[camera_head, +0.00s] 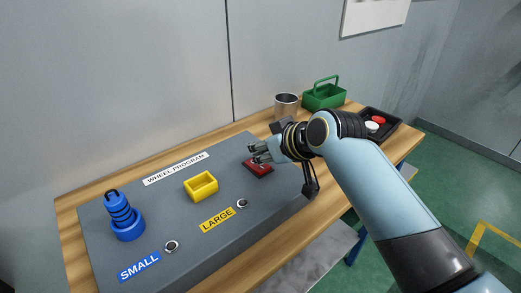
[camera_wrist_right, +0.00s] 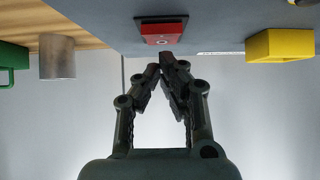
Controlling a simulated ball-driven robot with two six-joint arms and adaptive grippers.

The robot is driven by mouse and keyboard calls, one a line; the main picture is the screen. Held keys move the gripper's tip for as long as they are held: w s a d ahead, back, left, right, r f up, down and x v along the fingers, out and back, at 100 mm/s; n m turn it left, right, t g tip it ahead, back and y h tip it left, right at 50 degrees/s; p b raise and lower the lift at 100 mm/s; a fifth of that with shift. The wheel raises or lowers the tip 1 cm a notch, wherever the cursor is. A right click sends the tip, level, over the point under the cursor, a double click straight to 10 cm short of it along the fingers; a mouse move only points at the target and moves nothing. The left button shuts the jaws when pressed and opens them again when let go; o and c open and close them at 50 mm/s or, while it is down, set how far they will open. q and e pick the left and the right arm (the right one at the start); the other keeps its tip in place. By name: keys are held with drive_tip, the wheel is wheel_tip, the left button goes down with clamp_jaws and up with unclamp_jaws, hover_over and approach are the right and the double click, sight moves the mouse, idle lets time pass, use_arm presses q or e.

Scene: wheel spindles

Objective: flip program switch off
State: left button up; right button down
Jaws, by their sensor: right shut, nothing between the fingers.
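The program switch is a red rocker (camera_head: 258,166) in a dark frame on the grey panel (camera_head: 140,205) in the head view. In the right wrist view the red switch (camera_wrist_right: 162,31) shows near the top middle, with a small round mark on it. My right gripper (camera_head: 257,156) is shut and empty, its fingertips at or just above the switch in the head view. In the right wrist view the closed fingertips (camera_wrist_right: 160,66) point at the switch's near edge. I cannot tell whether they touch it. My left gripper is not in view.
A yellow open box (camera_head: 201,186) sits left of the switch. A blue ringed spindle (camera_head: 123,215) stands at the far left of the panel. A metal cup (camera_head: 286,106), a green basket (camera_head: 324,95) and a black tray (camera_head: 388,134) stand on the wooden table beyond the panel.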

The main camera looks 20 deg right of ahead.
sight(264, 167)
drive_tip(key=r+p, duration=0.3)
drive_tip(key=r, duration=0.1)
drive_tip(key=shift+w, duration=0.2)
drive_tip(key=shift+b+v, duration=0.45)
drive_tip(key=shift+v, duration=0.55)
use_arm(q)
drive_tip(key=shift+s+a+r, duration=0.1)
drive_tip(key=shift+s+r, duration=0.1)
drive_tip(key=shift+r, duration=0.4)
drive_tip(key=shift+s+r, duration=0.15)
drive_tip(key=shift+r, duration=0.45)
use_arm(e)
drive_tip(key=r+v, duration=0.1)
drive_tip(key=v, duration=0.6)
drive_tip(key=shift+w+a, duration=0.3)
drive_tip(key=shift+w, duration=0.05)
drive_tip(key=shift+r, duration=0.15)
